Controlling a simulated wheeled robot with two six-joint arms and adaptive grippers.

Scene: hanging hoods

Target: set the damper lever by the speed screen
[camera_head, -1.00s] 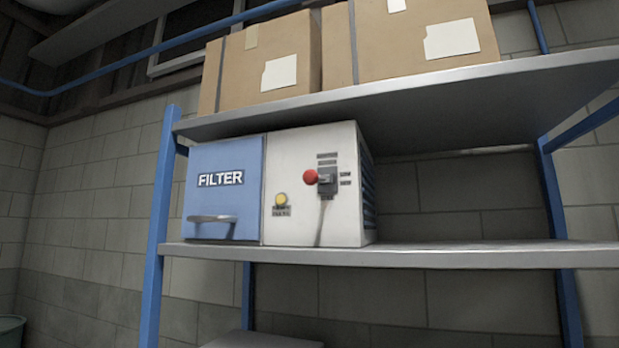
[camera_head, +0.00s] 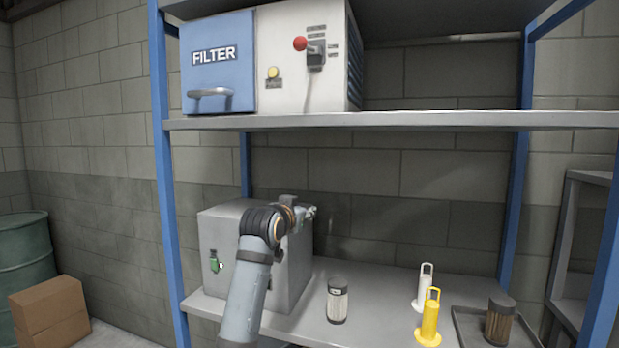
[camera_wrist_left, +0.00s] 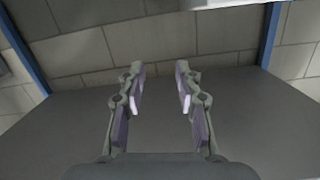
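A lever with a red knob (camera_head: 300,43) sits on the front of a white unit (camera_head: 285,90) on the upper shelf, beside several small, unreadable labels. A yellow button (camera_head: 272,72) is to its lower left. No speed screen can be made out. A grey box (camera_head: 225,230) on the lower shelf has a small green part (camera_head: 214,262) on its front; I cannot tell what it is. My left gripper (camera_head: 309,212) is well below the lever, in front of the grey box. In the left wrist view, its fingers (camera_wrist_left: 159,68) are apart with nothing between them. My right gripper is not in view.
A blue FILTER panel (camera_head: 215,72) with a handle adjoins the white unit. The upper shelf edge (camera_head: 400,119) lies between the gripper and the lever. The lower shelf holds a jar (camera_head: 337,303), white and yellow handled items (camera_head: 429,318) and a tray (camera_head: 468,323).

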